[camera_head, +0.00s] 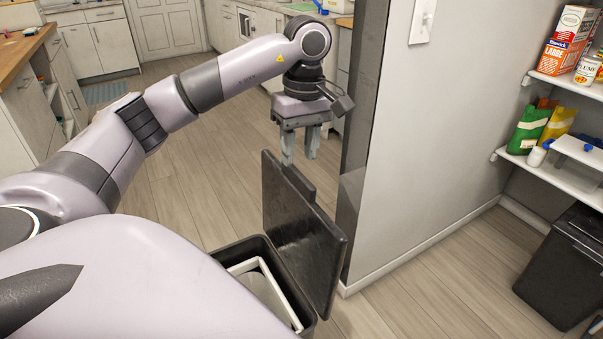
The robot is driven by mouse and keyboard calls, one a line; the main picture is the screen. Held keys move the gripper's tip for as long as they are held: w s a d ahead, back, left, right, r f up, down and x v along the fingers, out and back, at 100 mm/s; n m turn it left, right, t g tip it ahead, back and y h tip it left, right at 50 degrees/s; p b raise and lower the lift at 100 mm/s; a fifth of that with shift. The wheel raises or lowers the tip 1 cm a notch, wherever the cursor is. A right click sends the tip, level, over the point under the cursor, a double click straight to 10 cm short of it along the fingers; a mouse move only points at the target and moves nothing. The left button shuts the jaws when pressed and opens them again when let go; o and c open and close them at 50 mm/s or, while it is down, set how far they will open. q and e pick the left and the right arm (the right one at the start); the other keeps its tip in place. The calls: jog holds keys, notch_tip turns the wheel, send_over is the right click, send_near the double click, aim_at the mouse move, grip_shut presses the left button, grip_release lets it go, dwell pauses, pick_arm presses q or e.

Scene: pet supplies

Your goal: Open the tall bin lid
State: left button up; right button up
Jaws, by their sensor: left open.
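The tall bin (299,312) is black and stands on the wood floor at the bottom middle, partly hidden by my own body. Its black lid (303,240) is raised and stands steeply upright at the bin's right side. The mouth of the bin is uncovered and shows a pale inner frame (247,265). My left gripper (299,160) is above the lid's top edge, fingers pointing down and apart, with its tips close to the edge. I cannot tell whether a finger touches the lid. The gripper holds nothing. My right gripper is not in view.
A wall end (372,130) stands just right of the lid. Shelves (570,175) with boxes and bags are at the right, above another black bin (565,265). Kitchen cabinets (100,45) line the back left. Open floor (205,165) lies behind the arm.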

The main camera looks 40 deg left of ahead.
aim_at(298, 172)
pick_arm(q)
jog(key=f, duration=0.5)
jog(key=shift+s+f, duration=0.2)
jog(key=shift+f, duration=0.05)
grip_shut()
